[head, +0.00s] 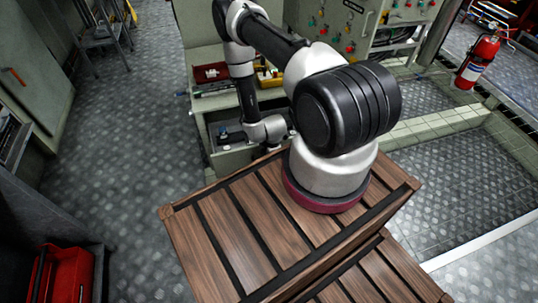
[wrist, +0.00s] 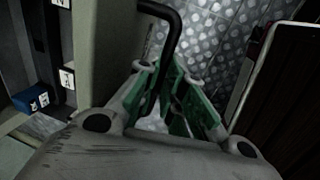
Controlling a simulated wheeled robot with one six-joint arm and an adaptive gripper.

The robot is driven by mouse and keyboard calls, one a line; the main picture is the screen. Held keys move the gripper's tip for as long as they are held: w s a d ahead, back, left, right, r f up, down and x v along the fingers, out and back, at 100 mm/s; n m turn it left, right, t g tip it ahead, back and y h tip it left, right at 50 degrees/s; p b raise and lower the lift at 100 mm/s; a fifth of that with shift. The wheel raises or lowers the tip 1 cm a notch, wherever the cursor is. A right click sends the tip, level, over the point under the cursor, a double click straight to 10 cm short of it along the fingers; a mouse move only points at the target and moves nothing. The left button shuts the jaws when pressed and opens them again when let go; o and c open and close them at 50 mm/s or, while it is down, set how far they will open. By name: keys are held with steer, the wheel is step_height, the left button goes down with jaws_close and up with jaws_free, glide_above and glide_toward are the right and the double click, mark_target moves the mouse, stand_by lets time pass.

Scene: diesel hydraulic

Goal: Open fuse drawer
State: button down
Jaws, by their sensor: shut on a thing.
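My gripper (wrist: 168,82), with green finger pads, is shut on the black bar handle (wrist: 172,22) in the wrist view. The handle bends out from the pale grey-green drawer front (wrist: 105,45). Behind that front, at the left, the drawer's inside shows, with a blue box (wrist: 36,100) and white labelled pieces, so the drawer stands open at least partly. In the head view, the open drawer (head: 235,160) sticks out of the cabinet below the desk top, and my wrist is at its right side. My fingers and the handle cannot be made out there.
A slatted wooden top (head: 235,235) fills the near middle. A grey-green control panel (head: 365,22) with coloured knobs stands behind. A red tray (head: 211,73) lies on the desk. A fire extinguisher (head: 478,58) is at the right, a red toolbox (head: 62,275) lower left.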

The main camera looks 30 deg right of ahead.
steer(key=shift+s, duration=0.1)
steer(key=c, duration=1.5)
jaws_free()
steer(key=shift+r, duration=0.1)
steer(key=r, duration=0.4)
steer(key=s+r, duration=0.1)
steer(key=r, duration=0.2)
steer(key=s+r, duration=0.1)
steer(key=r, duration=0.3)
steer(key=shift+a+r, duration=0.35)
